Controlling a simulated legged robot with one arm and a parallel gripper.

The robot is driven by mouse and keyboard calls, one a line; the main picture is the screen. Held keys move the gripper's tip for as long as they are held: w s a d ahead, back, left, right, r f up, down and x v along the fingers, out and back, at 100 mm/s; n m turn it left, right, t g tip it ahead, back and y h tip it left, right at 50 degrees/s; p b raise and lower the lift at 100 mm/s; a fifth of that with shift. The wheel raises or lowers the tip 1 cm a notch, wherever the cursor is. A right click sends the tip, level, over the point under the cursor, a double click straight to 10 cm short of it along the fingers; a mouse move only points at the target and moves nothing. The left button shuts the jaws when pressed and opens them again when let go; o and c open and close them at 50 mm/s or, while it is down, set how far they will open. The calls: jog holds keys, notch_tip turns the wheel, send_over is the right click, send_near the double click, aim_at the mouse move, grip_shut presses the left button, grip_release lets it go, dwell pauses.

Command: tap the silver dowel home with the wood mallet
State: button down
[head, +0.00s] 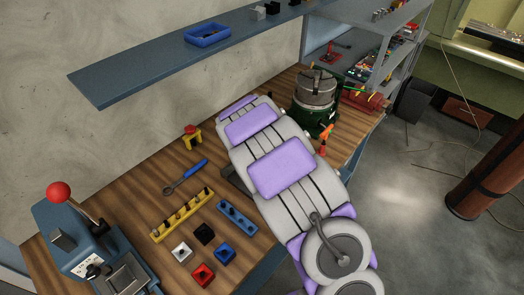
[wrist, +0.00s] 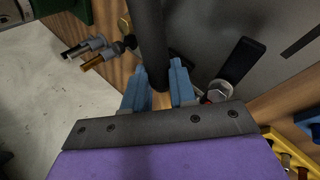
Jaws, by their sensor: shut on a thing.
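My gripper (wrist: 160,88) shows in the wrist view with its two blue fingers closed on a dark round handle (wrist: 150,40). The handle runs up out of the top of that view. Its other end is not in sight, so I cannot tell from it that this is the wood mallet. In the head view my own arm hides the gripper and what it holds. I cannot tell whether the silver one is the dowel.
On the wooden bench lie a yellow pin rail (head: 182,215), a blue rail (head: 237,218), small blocks (head: 203,274) and a blue-handled tool (head: 187,175). An arbor press (head: 75,240) stands front left. A green-based chuck (head: 315,95) stands at the far end. A shelf (head: 140,78) overhangs the back.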

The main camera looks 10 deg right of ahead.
notch_tip(320, 180, down, 5)
jog(key=b, duration=0.3)
jog(key=shift+r, duration=0.2)
jog(key=shift+r+p, duration=1.8)
jog(key=shift+r, duration=0.4)
jog(key=shift+r, duration=0.15)
notch_tip(320, 180, up, 4)
jog(key=p, duration=0.3)
jog(key=shift+p, duration=0.3)
